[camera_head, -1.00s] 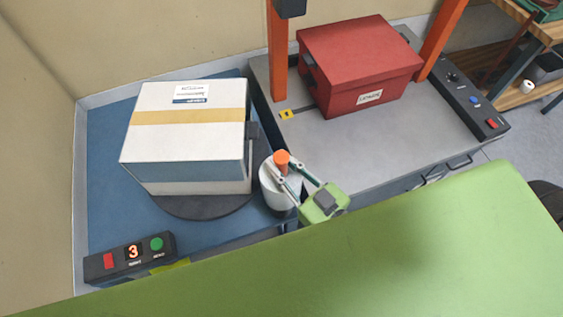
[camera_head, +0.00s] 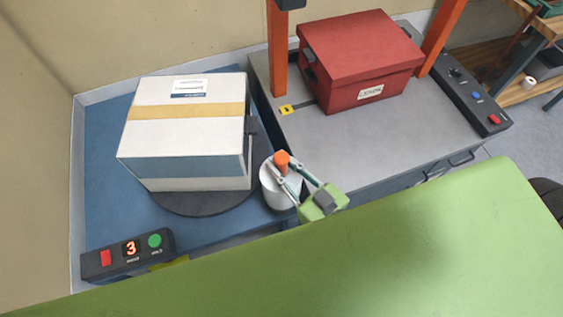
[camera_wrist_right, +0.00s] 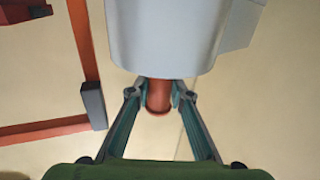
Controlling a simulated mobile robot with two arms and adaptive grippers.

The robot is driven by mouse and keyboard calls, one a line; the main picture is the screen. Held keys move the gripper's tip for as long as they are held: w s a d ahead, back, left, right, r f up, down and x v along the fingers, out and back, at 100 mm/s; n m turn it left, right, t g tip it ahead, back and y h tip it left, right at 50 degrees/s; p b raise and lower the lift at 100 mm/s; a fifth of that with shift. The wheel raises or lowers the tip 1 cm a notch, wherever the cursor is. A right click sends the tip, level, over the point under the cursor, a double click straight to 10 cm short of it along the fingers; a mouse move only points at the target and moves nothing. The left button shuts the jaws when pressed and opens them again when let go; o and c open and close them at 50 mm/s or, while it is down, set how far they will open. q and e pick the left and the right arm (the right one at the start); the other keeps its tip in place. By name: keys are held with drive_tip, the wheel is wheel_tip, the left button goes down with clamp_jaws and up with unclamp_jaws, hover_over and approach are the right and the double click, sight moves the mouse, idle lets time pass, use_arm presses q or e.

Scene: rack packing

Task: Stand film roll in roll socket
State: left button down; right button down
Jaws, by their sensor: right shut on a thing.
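The film roll (camera_head: 276,192) is a pale grey-white cylinder with an orange core end (camera_head: 282,158) sticking out on top. It looks roughly upright beside the front right of the turntable. My right gripper (camera_head: 284,166) is shut on the orange core. In the right wrist view, the gripper (camera_wrist_right: 158,96) has its fingers on both sides of the core, and the roll (camera_wrist_right: 165,40) fills the top middle. I cannot make out the roll socket; the roll's lower end is partly hidden, and I cannot tell what it rests on. My left gripper is not in view.
A white box (camera_head: 190,115) with a tan band stands on a dark turntable (camera_head: 190,204) left of the roll. A control box (camera_head: 128,254) reads 3. A red lidded box (camera_head: 362,65) sits on a grey bench (camera_head: 375,132) between orange posts (camera_head: 278,50).

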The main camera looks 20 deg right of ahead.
drive_tip(key=shift+f, duration=0.15)
drive_tip(key=c, duration=1.8)
unclamp_jaws()
drive_tip(key=shift+o, duration=0.2)
drive_tip(key=shift+f, duration=0.25)
drive_tip(key=v, duration=1.2)
drive_tip(key=shift+r, duration=0.15)
